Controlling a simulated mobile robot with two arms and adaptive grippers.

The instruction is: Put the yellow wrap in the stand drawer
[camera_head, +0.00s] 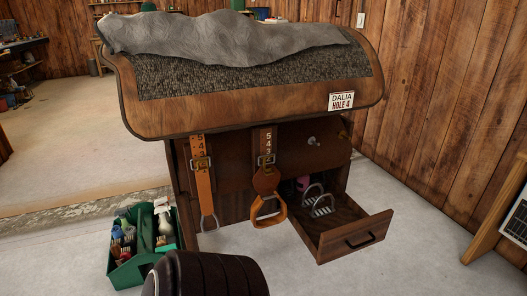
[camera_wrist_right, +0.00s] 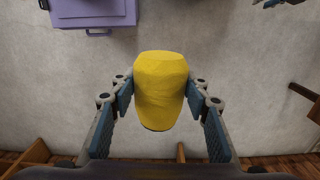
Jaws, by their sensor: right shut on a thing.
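The yellow wrap (camera_wrist_right: 160,88) is a thick roll in the right wrist view. My right gripper (camera_wrist_right: 160,98) is shut on it, with one finger on each side. The wrap and this gripper do not show in the head view. The stand drawer (camera_head: 355,238) is pulled open at the lower right of the wooden stand (camera_head: 225,118). My left gripper is not in view.
Two straps with stirrups (camera_head: 203,185) (camera_head: 267,190) hang on the stand's front, one beside the drawer. A green tote (camera_head: 128,272) with brushes and a bottle stands on the floor at left. A wooden panel (camera_head: 497,215) is at right. A purple box (camera_wrist_right: 92,13) shows in the wrist view.

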